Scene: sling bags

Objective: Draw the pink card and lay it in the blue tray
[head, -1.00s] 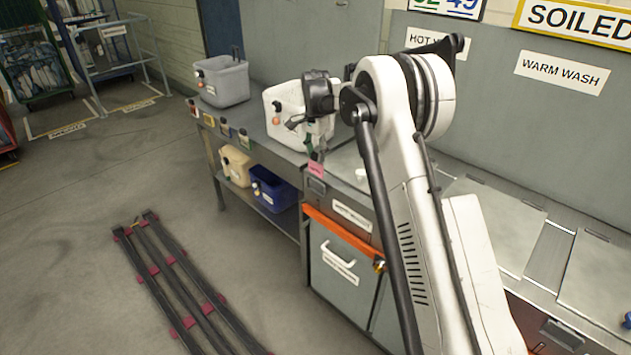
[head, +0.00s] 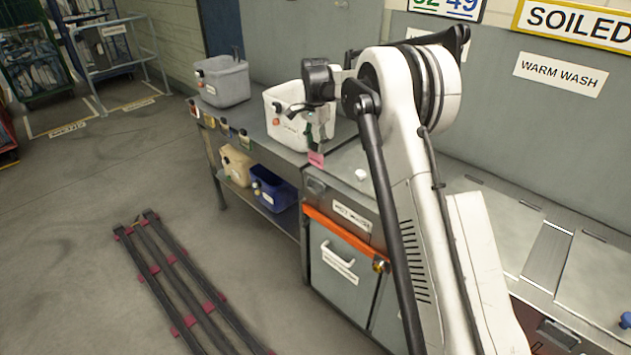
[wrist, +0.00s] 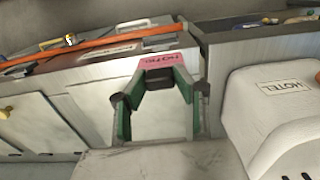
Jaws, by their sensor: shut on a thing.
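The pink card (head: 316,159) hangs from my gripper (head: 317,147) in the head view, in front of the bench top near the white tub. In the wrist view the pink card (wrist: 161,61), with dark lettering, sits at the tips of my gripper (wrist: 160,76), which is shut on it. A dark blue bin (head: 268,191), the only blue container I can make out, stands on the shelf under the bench, below and left of my gripper. Its inside is mostly hidden.
A white tub (head: 283,126) and a grey tub (head: 221,83) stand on the bench. A beige bin (head: 236,163) sits beside the blue one. Small coloured cards (head: 224,129) line the bench's front edge. A cabinet with an orange bar (head: 340,238) adjoins on the right.

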